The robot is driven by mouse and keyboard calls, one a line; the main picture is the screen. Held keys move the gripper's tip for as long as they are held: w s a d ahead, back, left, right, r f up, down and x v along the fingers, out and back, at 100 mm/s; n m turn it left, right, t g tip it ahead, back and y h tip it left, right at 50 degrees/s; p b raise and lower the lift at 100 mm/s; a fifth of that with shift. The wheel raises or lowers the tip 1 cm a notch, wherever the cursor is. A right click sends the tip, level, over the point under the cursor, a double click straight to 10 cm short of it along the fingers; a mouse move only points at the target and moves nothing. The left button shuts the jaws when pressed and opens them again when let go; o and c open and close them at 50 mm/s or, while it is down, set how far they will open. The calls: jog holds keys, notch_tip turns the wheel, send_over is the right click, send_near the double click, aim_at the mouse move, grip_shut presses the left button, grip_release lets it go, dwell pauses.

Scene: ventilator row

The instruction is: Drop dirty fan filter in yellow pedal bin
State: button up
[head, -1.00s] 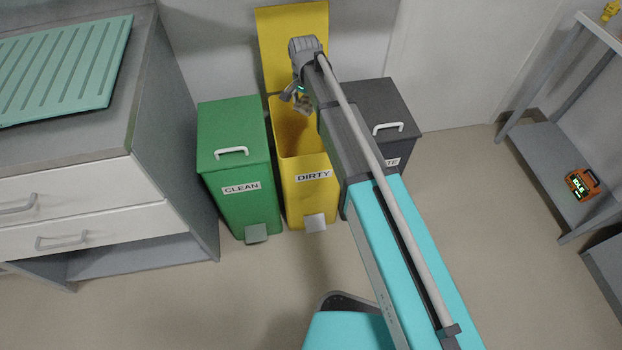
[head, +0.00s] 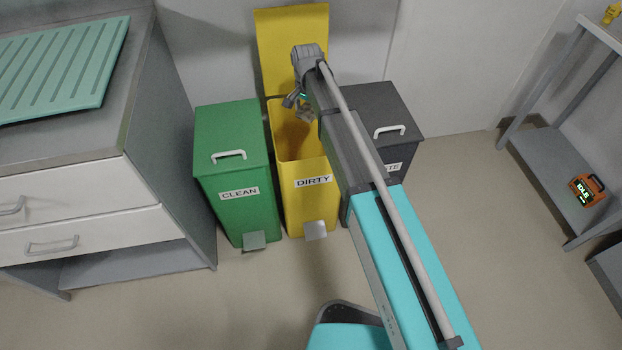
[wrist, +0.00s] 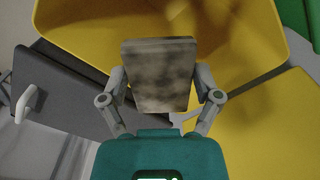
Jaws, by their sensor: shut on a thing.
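The yellow pedal bin (head: 310,205), labelled DIRTY, stands with its lid (head: 275,60) up against the wall. My gripper (head: 300,108) is over the bin's open mouth, towards its back. In the wrist view my gripper (wrist: 160,88) is shut on the dirty fan filter (wrist: 160,75), a flat square blotched grey-brown. The filter's face is towards the camera and the yellow bin interior (wrist: 150,22) shows behind it. In the head view the filter (head: 304,115) is small and partly hidden by my gripper.
A green bin (head: 235,175) labelled CLEAN, lid shut, stands left of the yellow one. A dark grey bin (head: 400,112), lid shut, stands to the right, partly behind my arm. A drawer cabinet (head: 80,205) is at left, a shelf (head: 548,165) at right.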

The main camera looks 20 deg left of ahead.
jog(key=shift+f+b, duration=2.6)
jog(key=shift+f, duration=0.15)
jog(key=o, duration=0.7)
jog(key=shift+s, duration=0.15)
